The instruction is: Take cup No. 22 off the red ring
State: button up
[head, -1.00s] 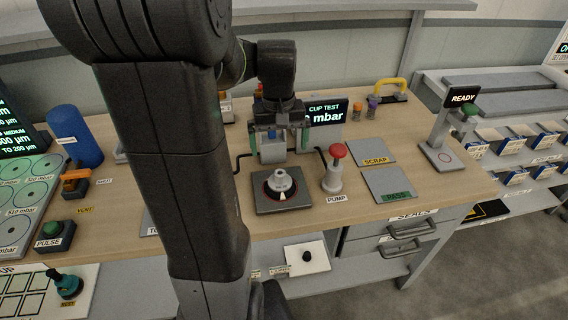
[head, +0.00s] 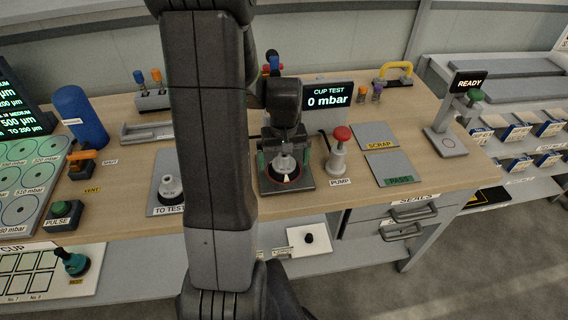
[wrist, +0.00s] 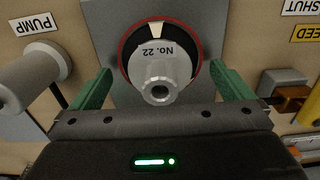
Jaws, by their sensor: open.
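Cup No. 22 (wrist: 160,65) is a pale grey suction cup with a hexagonal fitting, seen in the wrist view inside the red ring (wrist: 124,55) on a grey plate (wrist: 97,20). In the head view the cup (head: 284,164) stands on the dark test stand (head: 303,183). My gripper (wrist: 160,92) is open, with its green fingers on either side of the cup and apart from it. In the head view my gripper (head: 284,160) is low over the stand and partly hides the ring.
The red-topped pump (head: 339,155) stands close to the right of the stand. The CUP TEST display (head: 327,97) reads 0 mbar behind. Another cup (head: 169,187) sits on the TO TEST plate at left. The SCRAP (head: 375,137) and PASS (head: 388,169) plates are bare.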

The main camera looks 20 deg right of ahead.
jog(key=shift+f, duration=0.55)
jog(key=c, duration=1.1)
jog(key=shift+o, duration=0.2)
jog(key=shift+r, duration=0.1)
